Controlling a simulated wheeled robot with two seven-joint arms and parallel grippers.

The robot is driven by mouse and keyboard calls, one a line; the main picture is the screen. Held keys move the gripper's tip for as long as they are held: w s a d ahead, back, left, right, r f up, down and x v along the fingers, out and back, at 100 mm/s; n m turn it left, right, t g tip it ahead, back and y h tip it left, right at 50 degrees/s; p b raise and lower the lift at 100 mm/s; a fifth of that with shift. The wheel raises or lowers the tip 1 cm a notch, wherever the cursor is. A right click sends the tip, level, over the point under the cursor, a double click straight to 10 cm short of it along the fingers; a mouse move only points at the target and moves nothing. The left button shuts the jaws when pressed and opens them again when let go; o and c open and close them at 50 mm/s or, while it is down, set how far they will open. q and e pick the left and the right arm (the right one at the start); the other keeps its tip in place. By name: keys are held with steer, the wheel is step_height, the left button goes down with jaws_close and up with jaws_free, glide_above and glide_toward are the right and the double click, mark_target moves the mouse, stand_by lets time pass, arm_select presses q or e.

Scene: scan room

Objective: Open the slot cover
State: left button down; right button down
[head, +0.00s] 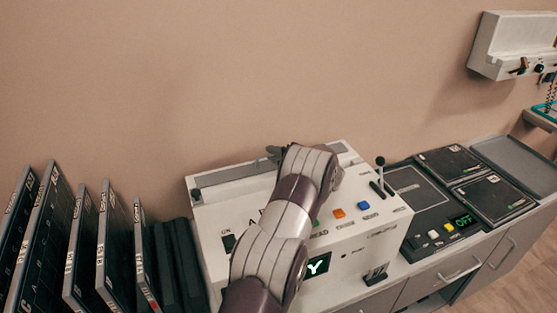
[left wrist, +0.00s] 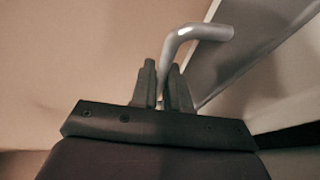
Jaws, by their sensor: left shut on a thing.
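The white machine (head: 215,215) stands on the counter against the wall. A long grey slot cover (head: 235,176) runs along the back of its top. My left arm reaches over the machine, and my left gripper (head: 275,152) is at the cover, mostly hidden behind the wrist. In the left wrist view my left gripper (left wrist: 162,75) is shut on a bent silver handle (left wrist: 185,36), with the handle's lower part between the fingers. The handle stands out beside a grey panel (left wrist: 235,55). My right gripper is not in view.
Dark upright cassettes (head: 50,230) stand left of the machine. A lever (head: 380,170) and coloured buttons (head: 338,213) sit on its right part. A dark panel (head: 430,205) with flat plates is further right. A white wall unit (head: 510,45) hangs at upper right.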

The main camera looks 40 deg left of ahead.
arm_select(q)
steer(key=c, duration=1.5)
jaws_free()
steer(key=shift+d, duration=0.35)
steer(key=d, duration=0.3)
steer(key=d+r+b, duration=0.1)
steer(key=d, duration=0.3)
steer(key=d+r+b, duration=0.1)
steer(key=d, duration=0.3)
steer(key=shift+s+d, duration=0.15)
steer(key=shift+s, duration=0.25)
steer(key=shift+d+r, duration=0.1)
steer(key=shift+d, duration=0.4)
